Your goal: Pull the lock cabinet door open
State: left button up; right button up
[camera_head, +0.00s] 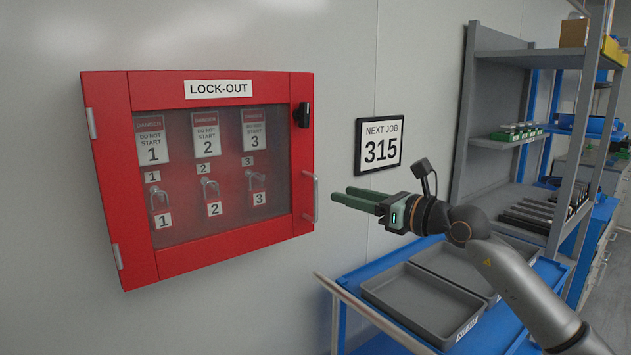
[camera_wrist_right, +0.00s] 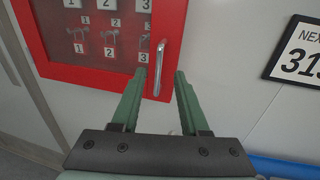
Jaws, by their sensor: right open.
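The red lock-out cabinet (camera_head: 215,80) hangs on the wall at the left in the head view, with its clear-windowed door shut. Its metal handle (camera_head: 316,197) is upright on the door's right edge. It also shows in the right wrist view (camera_wrist_right: 158,68), just ahead of the fingers and between their lines. My right gripper (camera_head: 347,198) is open and empty, with green fingers pointing left toward the handle, a short gap to its right. It also shows in the right wrist view (camera_wrist_right: 160,74). Several numbered padlocks and tags hang behind the window. My left gripper is not in view.
A black latch (camera_head: 303,115) sits at the door's upper right. A framed "NEXT JOB 315" sign (camera_head: 379,143) hangs right of the cabinet. Below my arm, grey trays (camera_head: 420,305) lie on a blue cart. Shelving (camera_head: 505,120) stands at the right. The wall below the cabinet is clear.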

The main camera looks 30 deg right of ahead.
aim_at(315, 187)
jog(key=p+x, duration=0.3)
jog(key=x, duration=0.4)
jog(key=shift+w+a+r, duration=0.1)
jog(key=shift+w+a, duration=0.05)
jog(key=shift+w, duration=0.15)
jog(key=shift+x, duration=0.8)
grip_shut()
dwell(0.5)
